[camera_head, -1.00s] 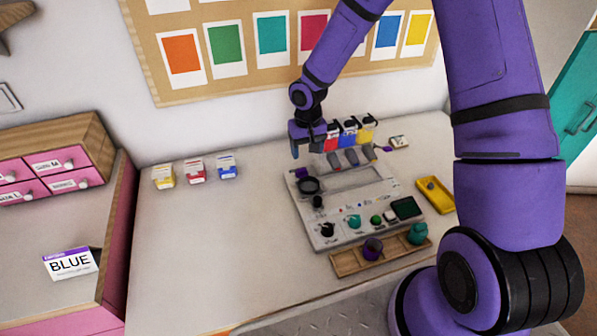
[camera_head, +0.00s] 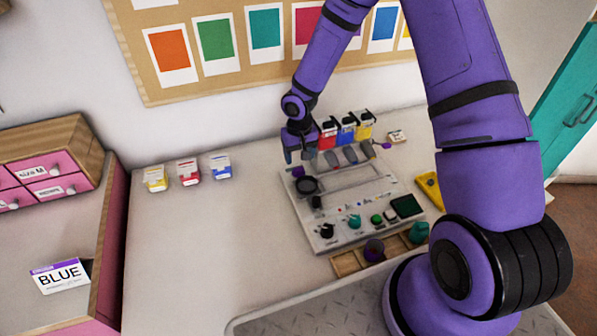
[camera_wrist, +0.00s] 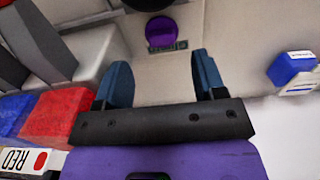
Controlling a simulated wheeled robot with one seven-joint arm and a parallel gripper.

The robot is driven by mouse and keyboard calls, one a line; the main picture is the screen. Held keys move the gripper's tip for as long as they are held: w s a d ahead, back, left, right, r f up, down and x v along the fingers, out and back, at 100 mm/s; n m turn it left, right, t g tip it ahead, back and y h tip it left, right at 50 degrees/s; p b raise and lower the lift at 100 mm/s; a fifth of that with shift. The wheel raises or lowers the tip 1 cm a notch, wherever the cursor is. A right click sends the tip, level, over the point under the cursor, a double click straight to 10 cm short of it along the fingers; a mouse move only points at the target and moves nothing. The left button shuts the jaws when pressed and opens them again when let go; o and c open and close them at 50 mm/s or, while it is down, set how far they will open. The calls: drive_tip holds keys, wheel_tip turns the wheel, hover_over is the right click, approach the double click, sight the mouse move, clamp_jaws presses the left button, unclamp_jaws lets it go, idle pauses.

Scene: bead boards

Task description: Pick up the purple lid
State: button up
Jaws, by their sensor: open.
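The purple lid (camera_head: 298,172) is a small round purple piece at the back left corner of the grey board (camera_head: 323,238). In the wrist view the lid (camera_wrist: 160,31) shows as a purple disc at the top, just below a dark round shape. My gripper (camera_head: 298,158) is above and behind the lid, close to the board's back left corner. Its two blue fingers (camera_wrist: 162,78) are apart with nothing between them. The lid lies beyond the fingertips in the wrist view, not between them.
A black dish (camera_head: 307,185) sits beside the lid. Red (camera_head: 327,135), blue (camera_head: 346,131) and yellow (camera_head: 364,126) containers stand right of my gripper. The table left of the board is mostly clear.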

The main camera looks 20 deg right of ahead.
sight(299, 168)
drive_tip(key=shift+a+f, duration=0.15)
drive_tip(key=shift+f, duration=2.55)
drive_tip(key=c, duration=1)
